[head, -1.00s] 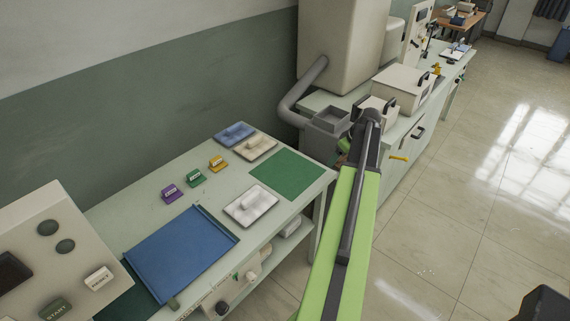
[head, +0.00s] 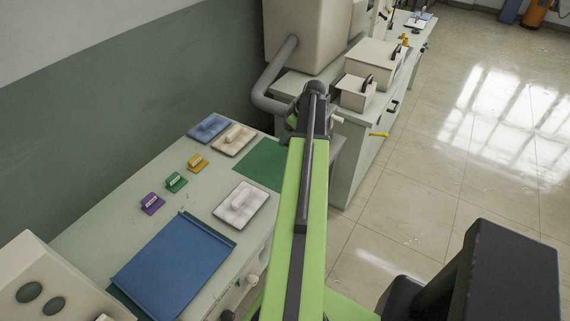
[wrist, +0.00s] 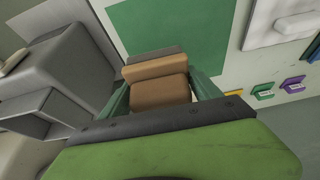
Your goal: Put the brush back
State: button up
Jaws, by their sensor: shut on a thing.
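My gripper (wrist: 161,88) is shut on a brown block-shaped thing with a grey strip along its far edge, which looks like the brush (wrist: 158,92). Its green fingers press on both sides of it in the wrist view. In the head view my arm hides the gripper and the brush. The green mat (head: 258,163) lies flat on the near bench, partly behind my arm; it also shows beyond the brush in the wrist view (wrist: 170,30). The part of the mat in sight is bare.
A white tray (head: 224,214), a cream tray (head: 222,151) and a blue tray (head: 195,137) hold like-coloured pieces. Yellow (head: 197,163), green (head: 176,182) and purple (head: 152,203) labelled blocks stand nearby. A blue board (head: 165,268) lies in front. A grey pipe (head: 270,85) borders the bench's far end.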

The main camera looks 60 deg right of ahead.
jog(key=s, duration=1)
jog(key=b, duration=0.7)
send_over(281, 162)
jog(key=s, duration=0.1)
notch_tip(281, 162, down, 7)
jog(key=shift+s+r, duration=0.15)
notch_tip(281, 162, down, 4)
jog(key=b, duration=0.4)
jog(key=shift+f, duration=0.2)
jog(key=o, duration=1.4)
jog(key=shift+r, duration=0.1)
jog(key=shift+o, duration=0.2)
jog(key=shift+r, duration=0.1)
jog(key=shift+r+p, duration=0.25)
jog(key=shift+p, duration=0.05)
jog(key=p+v, duration=1)
jog(key=v, duration=0.1)
jog(key=shift+s+r, duration=0.15)
jog(key=shift+r, duration=0.05)
jog(key=shift+s+p, duration=0.2)
jog(key=shift+p, duration=0.15)
